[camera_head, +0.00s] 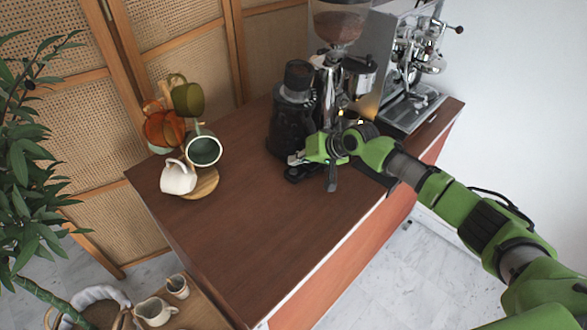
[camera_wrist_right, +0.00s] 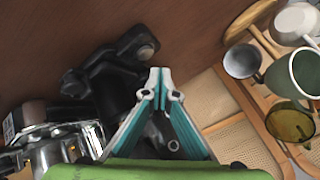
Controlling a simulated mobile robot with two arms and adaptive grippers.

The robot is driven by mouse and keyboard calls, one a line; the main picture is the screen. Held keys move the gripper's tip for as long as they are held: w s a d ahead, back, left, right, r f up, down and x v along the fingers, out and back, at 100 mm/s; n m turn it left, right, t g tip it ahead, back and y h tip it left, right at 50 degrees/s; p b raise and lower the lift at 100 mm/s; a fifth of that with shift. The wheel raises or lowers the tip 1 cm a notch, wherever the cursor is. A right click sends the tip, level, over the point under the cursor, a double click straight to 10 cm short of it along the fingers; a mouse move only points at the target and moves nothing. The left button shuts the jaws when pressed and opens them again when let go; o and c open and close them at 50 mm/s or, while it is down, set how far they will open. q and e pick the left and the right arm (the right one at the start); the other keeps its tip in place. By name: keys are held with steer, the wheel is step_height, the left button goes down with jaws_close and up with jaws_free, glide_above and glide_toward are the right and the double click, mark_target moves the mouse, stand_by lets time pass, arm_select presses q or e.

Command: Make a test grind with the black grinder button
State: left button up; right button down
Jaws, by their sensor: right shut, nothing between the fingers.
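The black grinder (camera_head: 290,115) stands on the brown cart top, with a dark rounded cup on its top. My right gripper (camera_head: 297,159) is low at the front of this grinder, close to its base. In the right wrist view, the fingers (camera_wrist_right: 160,84) with teal inner sides meet at their tips, with nothing between them. Black grinder parts (camera_wrist_right: 112,75) show to the left of the fingertips there. I cannot make out the button, and I cannot tell whether the fingertips touch the grinder. My left gripper is out of view.
A chrome grinder with a bean hopper (camera_head: 340,22) stands behind the black one, and an espresso machine (camera_head: 410,75) at the back right. A mug tree with several mugs (camera_head: 188,99) stands at the left. The cart top's front (camera_head: 255,240) is clear.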

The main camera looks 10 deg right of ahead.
mark_target(296, 172)
step_height(296, 172, up, 4)
steer(key=p, duration=0.3)
steer(key=shift+r, duration=0.15)
stand_by(0.3)
